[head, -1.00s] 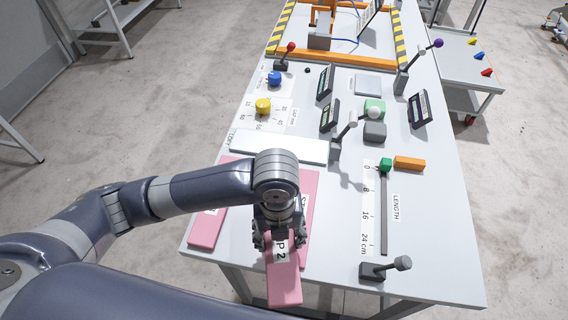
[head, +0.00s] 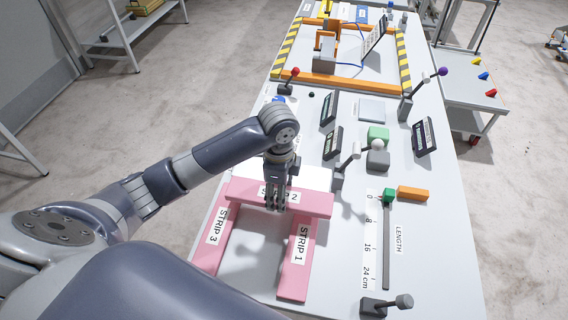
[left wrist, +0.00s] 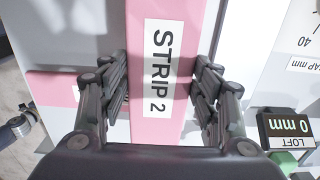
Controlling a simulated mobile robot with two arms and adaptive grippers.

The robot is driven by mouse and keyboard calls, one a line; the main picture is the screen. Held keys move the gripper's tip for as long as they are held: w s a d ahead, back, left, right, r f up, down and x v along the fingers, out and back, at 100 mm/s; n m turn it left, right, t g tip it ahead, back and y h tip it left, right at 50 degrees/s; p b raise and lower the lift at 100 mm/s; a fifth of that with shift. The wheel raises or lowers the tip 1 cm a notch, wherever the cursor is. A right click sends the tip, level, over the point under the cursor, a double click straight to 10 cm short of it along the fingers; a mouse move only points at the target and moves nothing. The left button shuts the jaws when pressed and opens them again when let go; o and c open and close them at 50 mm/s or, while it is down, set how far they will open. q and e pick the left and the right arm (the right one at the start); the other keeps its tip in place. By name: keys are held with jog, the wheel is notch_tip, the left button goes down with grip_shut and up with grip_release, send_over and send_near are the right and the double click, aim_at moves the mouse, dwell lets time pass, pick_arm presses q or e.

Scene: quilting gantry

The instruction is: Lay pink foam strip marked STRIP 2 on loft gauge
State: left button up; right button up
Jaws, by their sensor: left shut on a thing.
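My left gripper (head: 274,203) is shut on the pink strip marked STRIP 2 (head: 313,205), which lies crosswise in the head view. In the left wrist view, the fingers (left wrist: 163,88) flank the STRIP 2 label (left wrist: 158,60). The loft gauge's white plate (head: 316,179) shows just behind the strip, which overlaps its near edge in the picture. I cannot tell whether strip and plate touch. The gauge's LOFT display (left wrist: 289,126) reads 0 mm. My right gripper is not in view.
STRIP 1 (head: 291,280) and STRIP 3 (head: 206,258) lie lengthwise on the table, nearer me. A grey lever (head: 347,163) stands right of the white plate. The length gauge (head: 386,250), with a green block and an orange block (head: 413,193), is further right.

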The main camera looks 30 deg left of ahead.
pick_arm(q)
jog(key=w+a, duration=0.1)
jog(key=w, duration=0.2)
jog(key=w+a+p, duration=0.1)
jog(key=w+a, duration=0.1)
jog(key=w, duration=0.2)
jog(key=w+a+f+p, duration=0.1)
jog(key=w+a, duration=0.1)
jog(key=w, duration=0.2)
jog(key=shift+w+a+f, duration=0.1)
jog(key=shift+w+a, duration=0.05)
jog(key=shift+a, duration=0.1)
jog(key=shift+w+a+f+p, duration=0.1)
jog(key=shift+f+p, duration=0.05)
jog(key=shift+p, duration=0.25)
notch_tip(320, 180, down, 2)
jog(key=shift+f+p, duration=0.15)
jog(key=shift+p, duration=0.35)
jog(key=shift+f, duration=0.5)
jog(key=shift+f, duration=0.2)
jog(key=o, duration=0.8)
jog(key=shift+o, duration=0.2)
